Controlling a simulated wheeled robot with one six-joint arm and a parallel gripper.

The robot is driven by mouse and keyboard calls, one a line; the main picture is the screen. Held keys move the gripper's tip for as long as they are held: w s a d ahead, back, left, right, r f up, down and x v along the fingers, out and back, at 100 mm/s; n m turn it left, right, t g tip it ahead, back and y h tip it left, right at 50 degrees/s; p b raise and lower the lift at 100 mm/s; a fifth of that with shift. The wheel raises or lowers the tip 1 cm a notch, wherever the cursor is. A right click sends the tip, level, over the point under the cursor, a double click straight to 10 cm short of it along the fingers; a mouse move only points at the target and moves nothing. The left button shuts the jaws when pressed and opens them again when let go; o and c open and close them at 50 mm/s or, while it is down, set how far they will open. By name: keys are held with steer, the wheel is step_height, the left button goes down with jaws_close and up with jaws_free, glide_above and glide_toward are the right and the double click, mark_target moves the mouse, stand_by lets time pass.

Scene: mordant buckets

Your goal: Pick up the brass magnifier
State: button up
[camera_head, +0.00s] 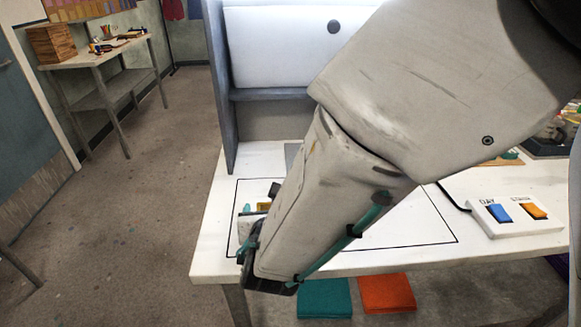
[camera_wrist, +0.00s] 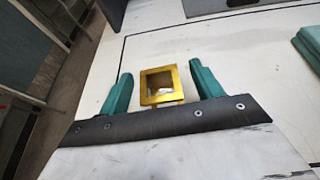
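The brass magnifier (camera_wrist: 178,72) shows in the wrist view as a square gold frame with a short stem, lying on the white table. Its lower end is hidden by my gripper's dark plate. My gripper (camera_wrist: 160,72) has two teal fingers standing apart, one on each side of the frame. A narrow gap shows between each finger and the frame. In the head view a small yellow part (camera_head: 264,206), likely the magnifier, shows beside my gripper, mostly hidden by my arm.
A white panel (camera_head: 490,226) with blue and orange rockers sits at the table's right. A teal object (camera_wrist: 308,45) lies to the right in the wrist view. The table's left edge is close to my gripper. A grey cabinet (camera_head: 217,90) stands behind.

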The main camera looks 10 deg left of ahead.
steer(key=c, duration=1)
